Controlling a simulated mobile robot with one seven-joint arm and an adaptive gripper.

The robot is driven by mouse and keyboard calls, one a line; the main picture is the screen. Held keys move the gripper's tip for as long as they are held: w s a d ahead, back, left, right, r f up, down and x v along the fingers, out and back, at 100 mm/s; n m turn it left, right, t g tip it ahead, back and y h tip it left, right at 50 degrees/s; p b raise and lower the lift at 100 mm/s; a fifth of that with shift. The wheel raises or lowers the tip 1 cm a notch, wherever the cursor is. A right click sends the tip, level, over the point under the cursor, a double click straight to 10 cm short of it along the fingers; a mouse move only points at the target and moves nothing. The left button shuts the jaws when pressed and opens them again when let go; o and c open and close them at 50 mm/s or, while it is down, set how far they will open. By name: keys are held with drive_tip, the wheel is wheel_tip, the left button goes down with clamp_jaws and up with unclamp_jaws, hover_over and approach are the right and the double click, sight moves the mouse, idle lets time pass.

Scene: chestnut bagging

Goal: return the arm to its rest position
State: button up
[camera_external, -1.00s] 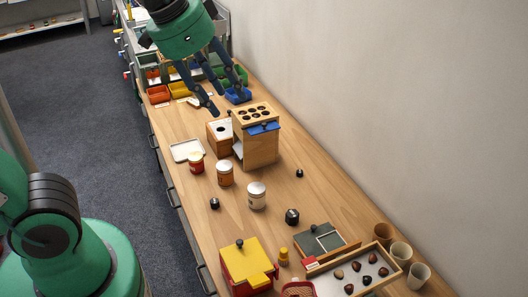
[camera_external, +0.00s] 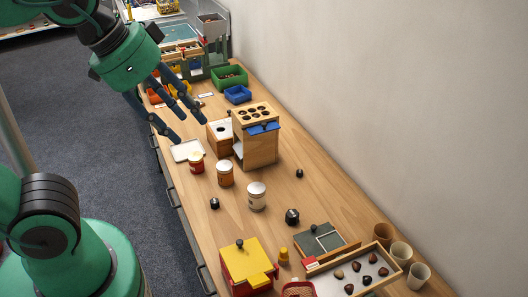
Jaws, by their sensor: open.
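My gripper (camera_external: 184,124) is at the upper left of the external view, above the left edge of the workbench. Its dark fingers are spread open and hang down, with nothing between them. The fingertips appear close to the white tray (camera_external: 187,151) and the wooden box with a round hole (camera_external: 220,137); I cannot tell the exact height above them. My green arm comes in from the left.
A wooden stand with holes (camera_external: 256,145) rises mid-bench. Several jars, such as the white-lidded one (camera_external: 257,197), stand nearer. A chestnut tray (camera_external: 350,282), a red and yellow box (camera_external: 247,268) and cups (camera_external: 400,254) fill the near end. A wall bounds the right; open floor (camera_external: 95,120) lies left.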

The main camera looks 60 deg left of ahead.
wheel_tip(320, 180, down, 4)
drive_tip(key=b, duration=0.4)
drive_tip(key=shift+f, duration=0.1)
drive_tip(key=shift+o, duration=0.6)
idle(0.7)
drive_tip(key=shift+o, duration=0.6)
drive_tip(key=shift+w+a, duration=0.1)
